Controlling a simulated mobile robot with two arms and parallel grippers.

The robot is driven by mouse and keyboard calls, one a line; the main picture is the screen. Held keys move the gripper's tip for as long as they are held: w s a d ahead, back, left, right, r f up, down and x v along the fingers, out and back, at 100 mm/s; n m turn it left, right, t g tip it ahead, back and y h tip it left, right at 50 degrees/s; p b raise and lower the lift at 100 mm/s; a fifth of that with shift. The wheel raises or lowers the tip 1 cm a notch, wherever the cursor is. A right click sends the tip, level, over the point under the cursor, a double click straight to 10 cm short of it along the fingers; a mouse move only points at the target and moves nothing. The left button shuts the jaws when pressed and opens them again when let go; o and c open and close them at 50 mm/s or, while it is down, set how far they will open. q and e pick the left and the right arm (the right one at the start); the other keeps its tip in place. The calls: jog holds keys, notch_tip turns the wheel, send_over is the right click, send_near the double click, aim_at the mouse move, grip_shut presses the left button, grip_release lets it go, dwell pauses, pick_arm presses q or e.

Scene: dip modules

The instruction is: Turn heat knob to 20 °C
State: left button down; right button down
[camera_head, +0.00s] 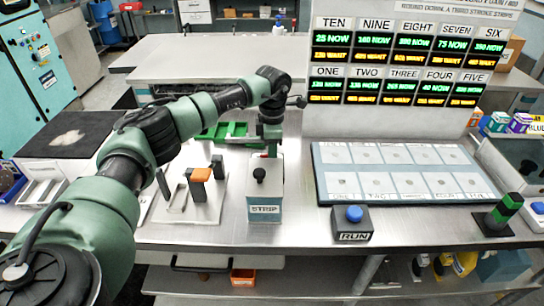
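My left arm reaches in from the left over the bench. Its gripper (271,148) points down just behind the white box labelled STRIP (264,205), and its fingertips are partly hidden, so I cannot tell whether it is open or shut. A black knob-like piece (259,174) stands on the STRIP box, close in front of the gripper; I cannot tell if they touch. No knob marked heat can be made out. The display board (400,115) shows green NOW and orange WANT readings for stations ONE to TEN; TEN reads 25 NOW. My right gripper is not in view.
A blue RUN button (354,214) sits on a dark box at the front. A white stand with an orange-topped post (201,175) and green trays (225,131) are left of the STRIP box. A green-black block (503,210) stands far right.

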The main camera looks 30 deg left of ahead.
pick_arm(q)
jog(key=shift+w+a+r+n, duration=0.1)
jog(key=shift+w+r+n, duration=0.05)
jog(key=shift+n, duration=0.85)
jog(key=c, duration=1.2)
grip_release()
notch_tip(320, 180, up, 8)
jog(key=shift+f+b, duration=0.15)
jog(key=shift+b, duration=0.75)
